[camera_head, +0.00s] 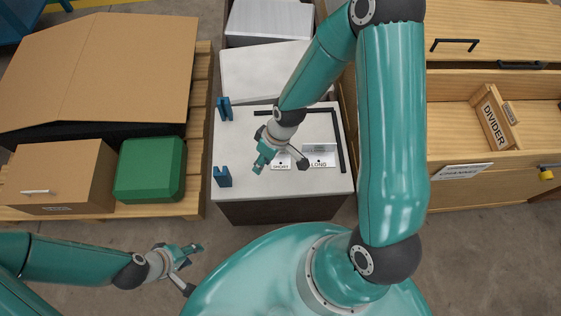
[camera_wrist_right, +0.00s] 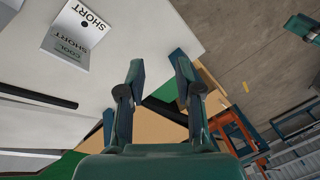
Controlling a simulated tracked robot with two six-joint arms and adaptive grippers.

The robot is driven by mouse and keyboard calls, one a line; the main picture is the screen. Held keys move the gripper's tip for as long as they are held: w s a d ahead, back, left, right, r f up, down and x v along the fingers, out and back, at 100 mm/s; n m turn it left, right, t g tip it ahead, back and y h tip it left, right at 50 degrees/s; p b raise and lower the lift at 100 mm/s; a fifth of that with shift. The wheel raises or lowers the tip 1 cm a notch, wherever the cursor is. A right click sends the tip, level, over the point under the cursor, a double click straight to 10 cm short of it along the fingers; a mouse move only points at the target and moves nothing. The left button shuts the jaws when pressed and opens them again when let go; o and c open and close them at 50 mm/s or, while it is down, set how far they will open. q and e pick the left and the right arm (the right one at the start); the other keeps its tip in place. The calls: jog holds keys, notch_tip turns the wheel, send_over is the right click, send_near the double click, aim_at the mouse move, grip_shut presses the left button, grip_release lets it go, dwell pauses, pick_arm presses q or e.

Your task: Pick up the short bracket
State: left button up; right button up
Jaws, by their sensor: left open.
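The short bracket (camera_head: 281,165) is a pale angled piece marked SHORT on the light top of the jig table, partly hidden by my right wrist in the head view. In the right wrist view the short bracket (camera_wrist_right: 78,32) shows at the upper left, clear of the fingers. My right gripper (camera_head: 262,162) is above the table, just left of the short bracket. In its wrist view the right gripper's fingers (camera_wrist_right: 157,78) are apart with nothing between them. My left gripper (camera_head: 194,255) is open and empty, low at the left, away from the table.
The long bracket (camera_head: 320,158) lies right of the short one. Blue uprights (camera_head: 223,177) stand at the table's left side, and dark strips (camera_head: 339,140) edge its back and right. A green case (camera_head: 150,169) and cardboard boxes (camera_head: 100,70) fill the left pallet. Wooden drawers (camera_head: 480,185) stand right.

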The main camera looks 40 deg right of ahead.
jog(key=w+d+n+b, duration=0.4)
jog(key=d, duration=0.2)
jog(key=n+h+b, duration=0.2)
jog(key=n+b, duration=0.1)
jog(key=b, duration=0.1)
send_near(281, 153)
jog(key=f+b, duration=0.2)
jog(key=shift+w+f+b, duration=0.3)
jog(key=shift+w+b, duration=0.05)
jog(key=shift+b, duration=0.05)
jog(key=shift+w+a+f+b, duration=0.1)
jog(key=shift+a+f+b, duration=0.2)
jog(key=shift+f, duration=0.55)
jog(key=shift+w+a+f+b, duration=0.15)
jog(key=shift+f+b, duration=0.2)
jog(key=shift+f, duration=0.5)
jog(key=shift+a+f+b, duration=0.25)
jog(key=shift+f+b, duration=0.05)
jog(key=shift+f, duration=0.55)
pick_arm(q)
notch_tip(281, 153, down, 15)
pick_arm(e)
grip_shut()
